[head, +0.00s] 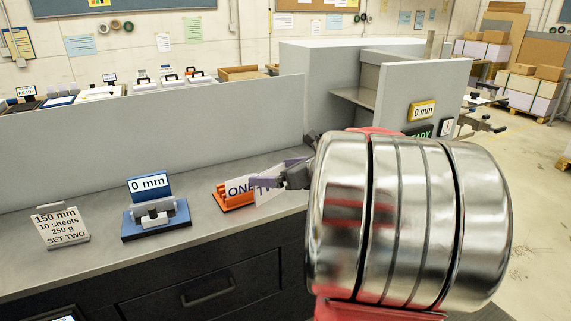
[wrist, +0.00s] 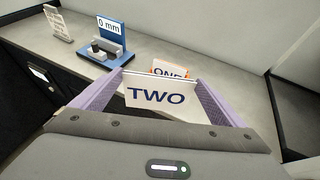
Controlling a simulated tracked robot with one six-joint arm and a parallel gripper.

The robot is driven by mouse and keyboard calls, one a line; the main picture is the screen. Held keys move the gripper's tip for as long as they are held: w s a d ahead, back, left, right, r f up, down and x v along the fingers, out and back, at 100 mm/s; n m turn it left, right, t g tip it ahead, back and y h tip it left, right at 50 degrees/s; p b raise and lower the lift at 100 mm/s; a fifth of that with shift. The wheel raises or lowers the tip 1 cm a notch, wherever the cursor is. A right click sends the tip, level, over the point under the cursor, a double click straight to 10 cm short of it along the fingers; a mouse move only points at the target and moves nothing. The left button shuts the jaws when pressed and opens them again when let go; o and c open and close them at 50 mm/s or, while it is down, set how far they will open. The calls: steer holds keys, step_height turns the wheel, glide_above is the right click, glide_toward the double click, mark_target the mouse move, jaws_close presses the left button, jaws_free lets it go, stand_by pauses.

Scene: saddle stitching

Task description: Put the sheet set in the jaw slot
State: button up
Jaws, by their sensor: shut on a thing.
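My gripper (head: 292,178) is shut on the white sheet set marked TWO (wrist: 158,95), which sits between its two purple fingers (wrist: 160,77) in the wrist view. The held set is partly hidden by the fingers in the head view. A blue gauge (head: 155,218) with a small grey jaw block and a 0 mm display stands on the bench, left of my gripper; it also shows at the upper left in the wrist view (wrist: 98,45). Its slot is too small to make out. The gripper is apart from the gauge, beside an orange holder (head: 237,202).
A sheet marked ONE (wrist: 169,69) stands behind the held set. A sign reading 150 mm, 10 sheets, 250 g, SET TWO (head: 60,226) stands at the far left. A grey machine (head: 405,90) with another 0 mm display is at right. Bare bench lies between gauge and holder.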

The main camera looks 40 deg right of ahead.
steer(key=w+a+f+n+g+y, duration=0.2)
steer(key=a+f+n+y, duration=0.3)
steer(key=a+f, duration=0.9)
steer(key=w+a+f+n+g+y, duration=0.3)
steer(key=a+f+n+y, duration=0.2)
steer(key=a+f, duration=1)
steer(key=a, duration=0.5)
steer(key=shift+w+a+f+y, duration=0.15)
steer(key=shift+a+f+y, duration=0.15)
steer(key=shift+y, duration=0.1)
